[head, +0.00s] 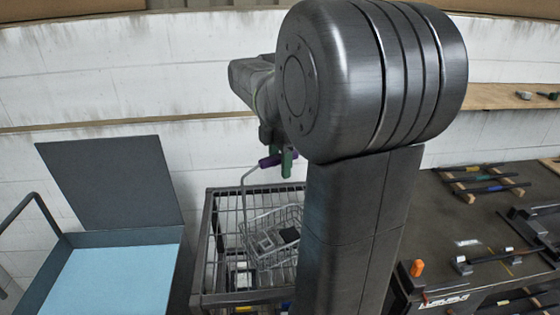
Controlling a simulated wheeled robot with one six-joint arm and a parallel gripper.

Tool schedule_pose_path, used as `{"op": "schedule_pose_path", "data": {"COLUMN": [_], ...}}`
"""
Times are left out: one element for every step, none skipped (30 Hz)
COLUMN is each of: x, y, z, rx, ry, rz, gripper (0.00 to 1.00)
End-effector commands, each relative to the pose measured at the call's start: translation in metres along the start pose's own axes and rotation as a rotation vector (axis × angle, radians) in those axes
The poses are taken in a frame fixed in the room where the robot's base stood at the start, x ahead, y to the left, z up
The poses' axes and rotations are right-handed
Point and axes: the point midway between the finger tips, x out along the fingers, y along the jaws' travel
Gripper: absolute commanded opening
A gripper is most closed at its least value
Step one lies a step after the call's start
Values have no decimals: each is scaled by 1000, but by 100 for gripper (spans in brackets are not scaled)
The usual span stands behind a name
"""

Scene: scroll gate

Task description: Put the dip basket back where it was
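The dip basket (280,246) is a small silver wire basket with dark and light grey parts in it. Its tall wire handle rises at its left and bends to a purple grip (266,162). My gripper (280,163), with green fingers, points down and appears shut around this grip. The basket shows inside the outline of a dark wire-sided cart (211,240); I cannot tell whether it rests there or hangs. My own arm hides the cart's right side. A dark tank (117,237) with light blue liquid (115,280) and a raised lid (110,182) stands at the left.
A dark workbench (440,225) at the right holds wooden racks with tools (480,183) and dark metal fixtures (535,228). A black machine with an orange knob (417,268) stands at its near edge. A wooden shelf (500,97) runs along the white wall behind.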

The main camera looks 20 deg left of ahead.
Motion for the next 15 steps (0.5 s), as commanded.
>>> {"op": "schedule_pose_path", "data": {"x": [0,-1,-3,-4,-6,-10,-14,-20,-27,-33,-40,-50,-56,-63,-72], "y": [0,0,0,0,1,1,1,1,1,1,1,1,1,1,1], "z": [0,0,0,0,0,0,0,0,0,0,0,0,0,0,0], "rx": [0,0,0,0,0,0,0,0,0,0,0,0,0,0,0], "ry": [0,0,0,0,-1,-1,-1,-1,-1,-1,-1,-1,-1,-1,-1], "rz": [0,0,1,2,3,4,3,5,5,6,6,6,7,6,5], "gripper": [42,42,42,42,42,42,42,42,42,42,42,42,42,42,42]}}
